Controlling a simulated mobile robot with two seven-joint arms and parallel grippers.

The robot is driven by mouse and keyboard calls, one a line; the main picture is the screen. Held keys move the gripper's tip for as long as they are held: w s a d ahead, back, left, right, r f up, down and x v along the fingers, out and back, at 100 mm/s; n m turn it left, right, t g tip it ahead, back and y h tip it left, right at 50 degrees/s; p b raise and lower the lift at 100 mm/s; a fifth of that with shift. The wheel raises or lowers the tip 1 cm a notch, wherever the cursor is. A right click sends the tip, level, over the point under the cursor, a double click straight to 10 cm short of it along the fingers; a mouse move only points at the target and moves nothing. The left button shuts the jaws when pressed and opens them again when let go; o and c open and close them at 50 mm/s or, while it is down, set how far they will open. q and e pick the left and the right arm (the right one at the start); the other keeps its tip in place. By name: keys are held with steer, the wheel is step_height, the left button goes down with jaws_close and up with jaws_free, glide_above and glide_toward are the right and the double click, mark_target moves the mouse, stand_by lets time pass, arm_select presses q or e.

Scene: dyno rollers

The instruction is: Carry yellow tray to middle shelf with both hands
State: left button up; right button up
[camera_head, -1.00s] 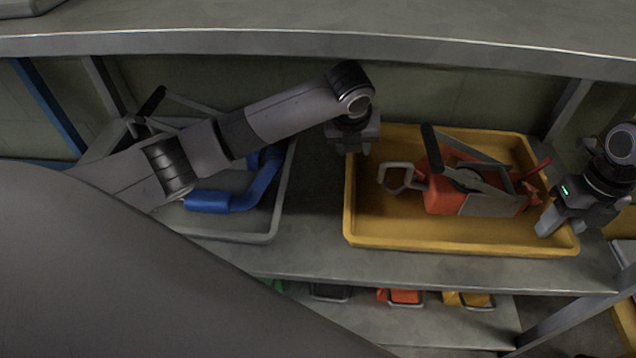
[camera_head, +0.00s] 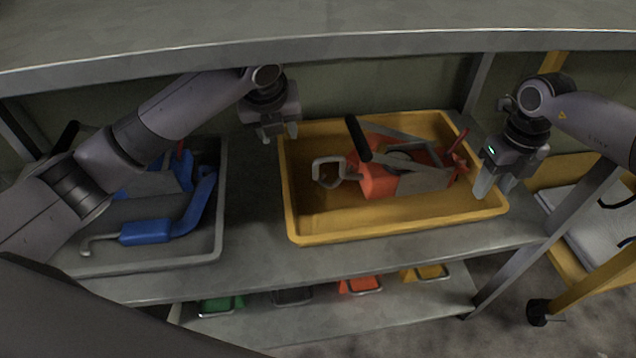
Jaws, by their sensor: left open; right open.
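The yellow tray (camera_head: 350,229) sits on the middle shelf (camera_head: 258,250), right of centre. It holds an orange-red tool (camera_head: 385,180) with a black handle and grey metal parts. My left gripper (camera_head: 280,137) is open and empty just above the tray's back left corner. My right gripper (camera_head: 493,187) is open at the tray's right side, with its fingers close to the right rim. I cannot tell whether they touch the rim.
A grey tray (camera_head: 160,263) with blue tools (camera_head: 165,225) is to the left, partly behind my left arm. An upper shelf (camera_head: 330,45) overhangs. Below are several small coloured bins (camera_head: 360,285). A shelf post (camera_head: 545,240) and a yellow-framed cart (camera_head: 570,262) are at right.

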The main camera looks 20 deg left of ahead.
step_height(320, 180, up, 7)
steer(key=shift+f, duration=0.2)
stand_by(0.4)
